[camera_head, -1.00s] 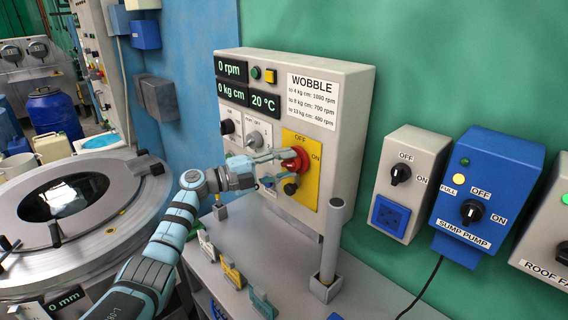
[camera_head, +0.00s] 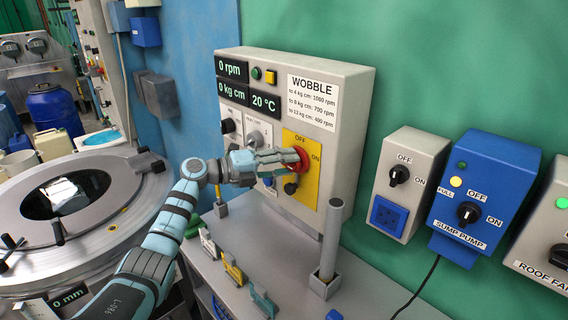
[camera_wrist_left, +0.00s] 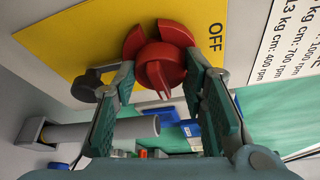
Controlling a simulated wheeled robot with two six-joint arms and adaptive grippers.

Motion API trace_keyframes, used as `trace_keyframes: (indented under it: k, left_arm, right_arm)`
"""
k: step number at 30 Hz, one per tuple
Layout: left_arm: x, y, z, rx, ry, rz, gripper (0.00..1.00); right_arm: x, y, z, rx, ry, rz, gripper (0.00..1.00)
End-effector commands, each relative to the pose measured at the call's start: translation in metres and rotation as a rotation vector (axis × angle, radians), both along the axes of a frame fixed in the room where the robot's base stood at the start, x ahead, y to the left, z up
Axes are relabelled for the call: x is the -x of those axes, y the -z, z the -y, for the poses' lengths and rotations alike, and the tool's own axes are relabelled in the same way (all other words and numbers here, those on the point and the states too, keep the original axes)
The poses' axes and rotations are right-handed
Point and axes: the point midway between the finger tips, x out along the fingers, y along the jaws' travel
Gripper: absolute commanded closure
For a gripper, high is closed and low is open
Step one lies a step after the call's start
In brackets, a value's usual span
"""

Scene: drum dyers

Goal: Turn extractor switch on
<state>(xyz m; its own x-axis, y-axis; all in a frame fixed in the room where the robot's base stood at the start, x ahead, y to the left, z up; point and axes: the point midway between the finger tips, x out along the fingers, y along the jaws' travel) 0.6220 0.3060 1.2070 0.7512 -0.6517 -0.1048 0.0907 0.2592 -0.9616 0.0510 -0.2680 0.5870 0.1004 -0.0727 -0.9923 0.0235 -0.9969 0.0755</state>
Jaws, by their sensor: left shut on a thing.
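A red rotary switch (camera_head: 299,158) sits on a yellow plate (camera_head: 309,186) marked OFF above and ON to the right, on the front of a grey control box. In the left wrist view the red switch (camera_wrist_left: 160,62) stands between the two finger pads of my left gripper (camera_wrist_left: 160,100), below the OFF mark in the plate's own layout. My left gripper (camera_head: 287,162) is shut on the red switch, reaching it from the left. Its fingers partly hide the switch in the head view, and I cannot tell exactly where its handle points. My right gripper is not in view.
A dark knob (camera_head: 290,188) sits just below the red switch. A grey upright post (camera_head: 332,240) stands on the bench to the right. Other switch boxes, including the blue sump pump box (camera_head: 484,185), hang on the green wall. A round drum machine (camera_head: 110,230) is at left.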

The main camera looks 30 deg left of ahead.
Motion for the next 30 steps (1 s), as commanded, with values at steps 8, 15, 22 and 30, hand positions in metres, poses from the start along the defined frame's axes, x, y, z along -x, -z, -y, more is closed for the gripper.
trace_keyframes:
  k: [8, 15, 22, 30]
  left_arm:
    - [0.0, 0.002, 0.0, -0.001, 0.001, -0.003, 0.42]
    - [0.0, 0.001, 0.0, 0.0, 0.001, -0.002, 0.41]
    - [0.016, 0.0, -0.015, -0.002, -0.003, -0.002, 0.41]
    - [0.071, -0.008, -0.062, -0.005, -0.001, -0.006, 0.41]
  right_arm:
    - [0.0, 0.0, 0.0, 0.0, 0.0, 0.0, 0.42]
    - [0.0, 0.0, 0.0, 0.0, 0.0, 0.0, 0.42]
    - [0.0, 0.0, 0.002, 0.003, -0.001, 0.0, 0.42]
    - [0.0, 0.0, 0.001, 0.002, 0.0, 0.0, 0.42]
